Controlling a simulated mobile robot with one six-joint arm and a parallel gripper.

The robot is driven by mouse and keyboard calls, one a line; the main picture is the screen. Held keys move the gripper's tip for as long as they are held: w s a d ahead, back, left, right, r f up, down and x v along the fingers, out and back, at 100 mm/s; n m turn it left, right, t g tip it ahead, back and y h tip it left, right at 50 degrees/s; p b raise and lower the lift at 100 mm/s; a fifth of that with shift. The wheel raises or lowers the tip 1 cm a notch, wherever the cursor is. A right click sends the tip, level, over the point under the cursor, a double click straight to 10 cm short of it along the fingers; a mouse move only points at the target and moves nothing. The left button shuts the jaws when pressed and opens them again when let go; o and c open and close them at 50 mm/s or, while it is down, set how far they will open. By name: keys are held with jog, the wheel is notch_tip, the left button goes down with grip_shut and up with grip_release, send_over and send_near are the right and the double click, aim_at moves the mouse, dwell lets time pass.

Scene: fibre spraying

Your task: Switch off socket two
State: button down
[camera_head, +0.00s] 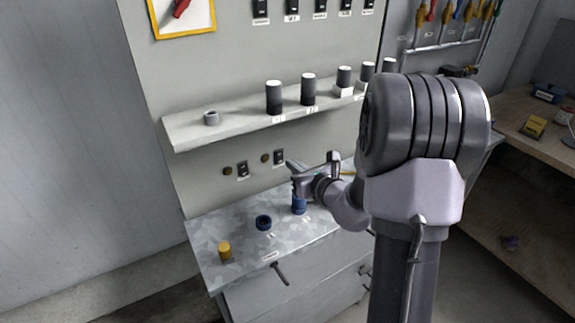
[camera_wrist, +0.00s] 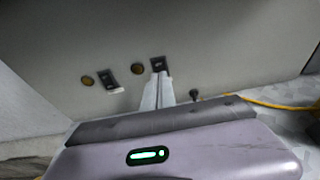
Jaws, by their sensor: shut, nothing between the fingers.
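Two round brass sockets are on the grey upright panel, each with a dark switch to its right. The left socket (camera_head: 227,171) is beside the left switch (camera_head: 243,169). The right socket (camera_head: 265,158) is beside the right switch (camera_head: 279,156). In the wrist view the left switch (camera_wrist: 109,78) and right switch (camera_wrist: 160,64) both show. Their small labels are unreadable, and I cannot tell the switch positions. My gripper (camera_head: 291,166) is shut and empty, close to the right switch. In the wrist view its fingertips (camera_wrist: 160,76) overlap the lower edge of that switch; contact is unclear.
A shelf (camera_head: 190,132) with several dark cylinders and a grey ring juts out above the sockets. A yellow cable (camera_wrist: 270,103) lies at right.

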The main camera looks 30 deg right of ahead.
jog(key=s+r+p, duration=0.2)
jog(key=s+r, duration=0.2)
jog(key=s, duration=0.4)
jog(key=shift+d, duration=0.25)
